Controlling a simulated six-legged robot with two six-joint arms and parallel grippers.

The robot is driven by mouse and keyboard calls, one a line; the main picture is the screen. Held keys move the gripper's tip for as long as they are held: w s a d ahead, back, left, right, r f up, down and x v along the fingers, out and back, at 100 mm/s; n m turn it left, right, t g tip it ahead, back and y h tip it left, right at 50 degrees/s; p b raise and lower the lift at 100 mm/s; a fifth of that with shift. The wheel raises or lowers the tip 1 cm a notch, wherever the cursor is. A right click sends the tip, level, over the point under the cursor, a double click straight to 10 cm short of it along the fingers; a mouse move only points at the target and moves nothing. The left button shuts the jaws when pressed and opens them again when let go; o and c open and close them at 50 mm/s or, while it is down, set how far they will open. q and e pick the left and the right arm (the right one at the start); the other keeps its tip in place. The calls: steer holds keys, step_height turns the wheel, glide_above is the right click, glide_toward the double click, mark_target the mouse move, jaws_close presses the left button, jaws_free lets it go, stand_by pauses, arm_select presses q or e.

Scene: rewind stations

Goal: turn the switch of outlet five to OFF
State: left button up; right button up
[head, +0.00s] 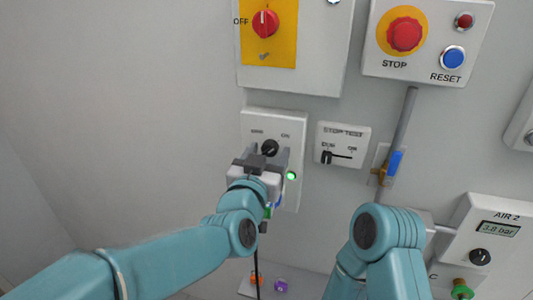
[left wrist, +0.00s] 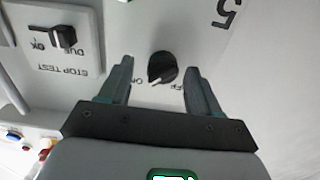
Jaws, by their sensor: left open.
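The black rotary switch (head: 269,147) is on a white outlet box (head: 258,117) on the wall, with OFF at its upper left and ON at its upper right. In the left wrist view, which is upside down, the knob (left wrist: 162,67) shows a white mark leaning toward the ON label; a large 5 is printed on the panel. My left gripper (head: 270,156) is open just in front of the switch. In the left wrist view its fingers (left wrist: 158,85) lie on either side of the knob; contact cannot be told. My right gripper is out of sight.
A green lamp (head: 291,175) glows on the outlet box. The STOP TEST box (head: 343,145) is close to the right. Above are a yellow panel with a red switch (head: 265,23) and the STOP/RESET box (head: 427,70). A pipe with a blue-handled valve (head: 395,163) is further right.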

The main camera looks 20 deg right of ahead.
arm_select(q)
steer(key=shift+a, duration=0.1)
steer(key=shift+c, duration=0.9)
steer(key=c, duration=0.9)
steer(key=shift+o, duration=0.2)
steer(key=shift+f, duration=0.1)
